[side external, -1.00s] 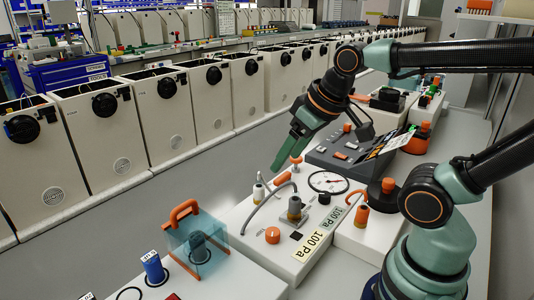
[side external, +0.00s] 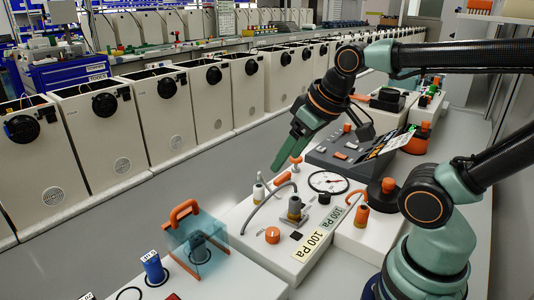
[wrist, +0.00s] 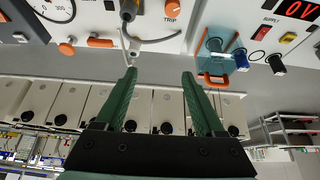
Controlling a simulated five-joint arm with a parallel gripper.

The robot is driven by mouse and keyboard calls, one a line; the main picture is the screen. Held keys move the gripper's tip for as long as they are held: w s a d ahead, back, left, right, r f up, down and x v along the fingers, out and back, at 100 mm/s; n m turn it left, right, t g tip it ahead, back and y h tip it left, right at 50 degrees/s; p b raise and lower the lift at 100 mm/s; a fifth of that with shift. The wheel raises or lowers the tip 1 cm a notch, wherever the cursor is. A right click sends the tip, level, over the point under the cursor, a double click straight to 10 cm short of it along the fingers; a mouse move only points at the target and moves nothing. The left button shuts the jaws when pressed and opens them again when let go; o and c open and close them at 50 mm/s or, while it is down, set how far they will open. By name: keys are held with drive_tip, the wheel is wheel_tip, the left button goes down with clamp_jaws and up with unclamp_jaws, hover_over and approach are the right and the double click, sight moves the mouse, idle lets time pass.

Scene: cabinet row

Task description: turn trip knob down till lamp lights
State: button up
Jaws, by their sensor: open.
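The trip knob is a round orange knob (wrist: 172,8) labelled TRIP at the top of the wrist view. It appears to be the orange knob (side external: 272,235) on the front part of the white panel in the side view. My gripper (wrist: 158,73) is open, with two green fingers apart and nothing between them. In the side view my gripper (side external: 279,163) hangs above and behind the panel, well away from the knob. A small dark square (side external: 296,236) sits beside the knob; I cannot tell whether it is the lamp. No lit lamp is clear on this panel.
A metal fitting (side external: 295,208) with a grey hose stands behind the knob. A round dial gauge (side external: 328,182) and orange handles are nearby. A clear blue box with an orange handle (side external: 183,212) stands to the left. White cabinets (side external: 160,110) line the back, across a grey strip.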

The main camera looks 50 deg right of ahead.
idle(0.4)
drive_tip(key=m+g, duration=0.3)
drive_tip(key=g, duration=0.3)
approach(273, 232)
wheel_tip(273, 232, down, 9)
drive_tip(key=shift+s+r, duration=0.15)
idle(0.4)
